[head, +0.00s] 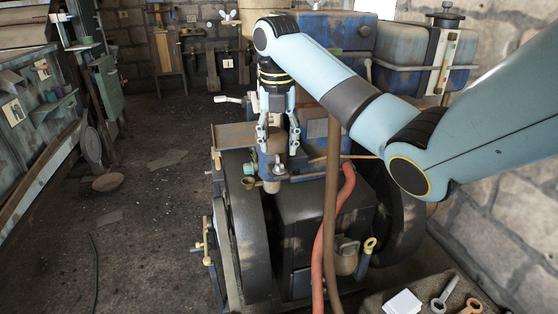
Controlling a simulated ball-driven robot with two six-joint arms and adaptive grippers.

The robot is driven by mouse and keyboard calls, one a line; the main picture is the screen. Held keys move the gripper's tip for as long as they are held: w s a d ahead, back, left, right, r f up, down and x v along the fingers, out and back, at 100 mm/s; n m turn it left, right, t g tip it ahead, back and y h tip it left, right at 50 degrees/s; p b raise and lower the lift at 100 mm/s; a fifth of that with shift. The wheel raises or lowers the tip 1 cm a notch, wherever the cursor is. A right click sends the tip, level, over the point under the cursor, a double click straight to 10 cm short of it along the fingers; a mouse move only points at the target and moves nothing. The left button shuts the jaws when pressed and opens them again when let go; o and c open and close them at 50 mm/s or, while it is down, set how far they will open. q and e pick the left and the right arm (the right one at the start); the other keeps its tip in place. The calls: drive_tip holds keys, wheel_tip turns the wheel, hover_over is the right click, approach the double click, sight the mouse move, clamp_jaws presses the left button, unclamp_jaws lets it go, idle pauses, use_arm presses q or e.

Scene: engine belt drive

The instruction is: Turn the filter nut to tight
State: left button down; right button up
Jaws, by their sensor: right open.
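My right gripper (278,148) points straight down over the top of the engine (310,215). Its two fingers stand apart, one on each side of a small grey-brown upright part (277,142) on a blue fitting. This part may be the filter nut, but it is too small and too covered by the fingers to be sure. I cannot tell whether the fingers touch it. A teal round cap (250,169) sits just left of and below the gripper. My left gripper is not in view.
A red hose (330,225) and a brown hose (331,190) run down the engine's front. A large dark wheel (249,230) is at its left. Blue tanks (400,55) stand behind. Wrenches (445,290) lie at bottom right. The floor at left is mostly open.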

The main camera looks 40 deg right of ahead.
sight(279, 165)
drive_tip(key=w+d+n+b, duration=0.1)
drive_tip(key=w+d+r+n+b, duration=0.1)
drive_tip(key=n, duration=0.1)
drive_tip(key=shift+d+r+y, duration=0.1)
drive_tip(key=shift+d+y, duration=0.05)
drive_tip(key=shift+y, duration=0.15)
wheel_tip(279, 165, down, 8)
drive_tip(key=shift+f, duration=0.1)
clamp_jaws()
